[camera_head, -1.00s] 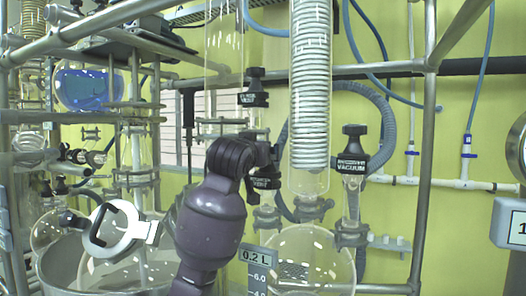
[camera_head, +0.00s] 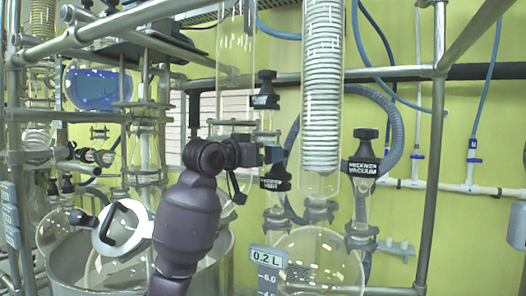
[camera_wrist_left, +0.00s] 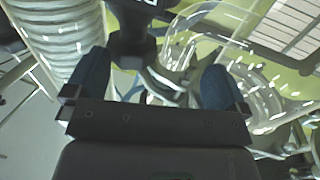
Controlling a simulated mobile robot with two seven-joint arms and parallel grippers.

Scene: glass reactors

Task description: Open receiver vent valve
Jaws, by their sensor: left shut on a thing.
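The receiver vent valve (camera_head: 275,180) is a black valve with a white-lettered label, on the glass neck left of the coiled condenser in the head view. My left gripper (camera_head: 272,156) is at its top, just above the label, and hides most of the knob. In the left wrist view, the blue fingers (camera_wrist_left: 152,82) stand on either side of the black valve part (camera_wrist_left: 137,30). The gripper is shut on the valve knob, though the contact itself is hard to see. My right gripper is not in view.
Another black vent valve (camera_head: 265,88) is just above, and the receiver vacuum valve (camera_head: 363,160) is to the right. The glass condenser (camera_head: 322,90) stands close beside the gripper. A round glass flask (camera_head: 318,255) is below. Metal frame bars (camera_head: 432,180) cross the right side.

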